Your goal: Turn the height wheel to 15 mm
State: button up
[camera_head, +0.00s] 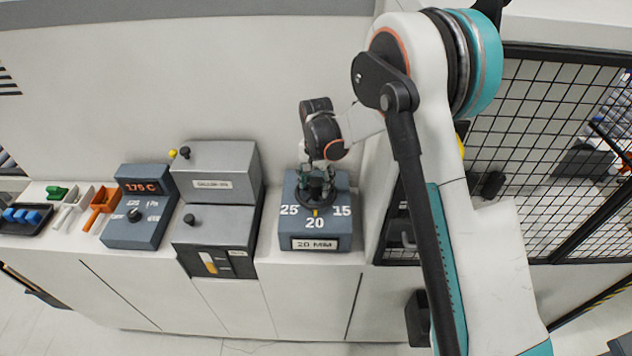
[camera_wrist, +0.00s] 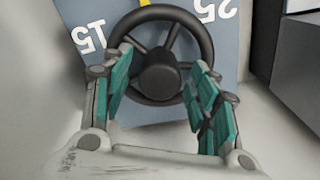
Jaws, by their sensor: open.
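The height wheel (camera_wrist: 160,58) is a black spoked handwheel with a round hub, lying on a grey-blue box (camera_head: 334,228). In the head view the box shows 25 at left, 20 at the front and 15 at right, with a yellow pointer (camera_head: 315,212) at 20. A plate (camera_head: 314,245) on its front reads 20 MM. My gripper (camera_wrist: 160,95) is open over the wheel, its teal-padded fingers on either side of the hub. I cannot tell whether the fingers touch the wheel. In the head view my gripper (camera_head: 316,175) hides part of the wheel.
Left of the box stands a grey unit (camera_head: 222,172) with black knobs. Further left are a control box (camera_head: 143,187) reading 175 C and trays with green, white, orange and blue items. A black mesh guard (camera_head: 545,130) is at the right, beyond my arm.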

jog(key=c, duration=1.1)
jog(key=shift+o, duration=0.2)
